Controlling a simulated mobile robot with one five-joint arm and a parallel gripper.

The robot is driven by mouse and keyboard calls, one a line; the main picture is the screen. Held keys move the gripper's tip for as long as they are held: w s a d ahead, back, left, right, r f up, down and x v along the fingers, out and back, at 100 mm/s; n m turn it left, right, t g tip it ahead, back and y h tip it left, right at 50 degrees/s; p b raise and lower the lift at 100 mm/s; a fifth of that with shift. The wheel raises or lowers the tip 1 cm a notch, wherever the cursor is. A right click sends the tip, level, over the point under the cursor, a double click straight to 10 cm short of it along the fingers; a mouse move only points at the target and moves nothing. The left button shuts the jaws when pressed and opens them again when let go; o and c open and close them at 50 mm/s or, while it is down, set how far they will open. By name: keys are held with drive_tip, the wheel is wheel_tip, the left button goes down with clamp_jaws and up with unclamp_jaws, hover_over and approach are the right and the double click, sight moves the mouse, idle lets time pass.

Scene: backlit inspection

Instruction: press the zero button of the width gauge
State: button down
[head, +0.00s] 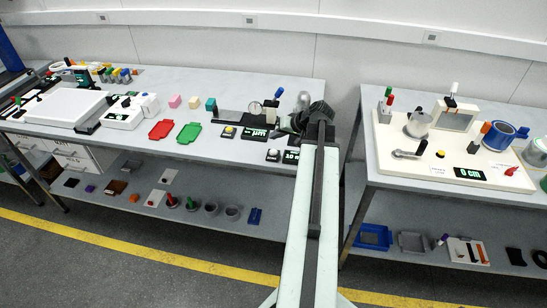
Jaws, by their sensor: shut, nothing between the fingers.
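No label that I can read says which device is the width gauge. On the left table, a small yellow button (228,131) sits on a pale base beside a dark display (256,133) with green signs. Nearer the front edge, a pale button (273,155) stands beside a small green-lit display (291,156). On the right table, a yellow button (441,154) sits behind a display reading 0 cm (469,174). My gripper (297,121) is shut and empty above the right end of the left table. My arm and the dark wrist hide part of what lies there.
A red tray (161,129) and a green tray (188,133) lie on the left table. A gap separates the tables.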

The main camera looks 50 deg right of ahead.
sight(275, 152)
drive_tip(key=shift+f+b, duration=1.75)
drive_tip(key=shift+f, duration=0.55)
drive_tip(key=shift+f+b, duration=0.45)
drive_tip(key=shift+f+b, duration=0.35)
idle(0.5)
drive_tip(key=shift+r, duration=0.15)
drive_tip(key=shift+r+p, duration=0.65)
drive_tip(key=shift+p, duration=0.15)
wheel_tip(275, 152, up, 5)
drive_tip(key=p, duration=0.5)
drive_tip(key=shift+r, duration=0.15)
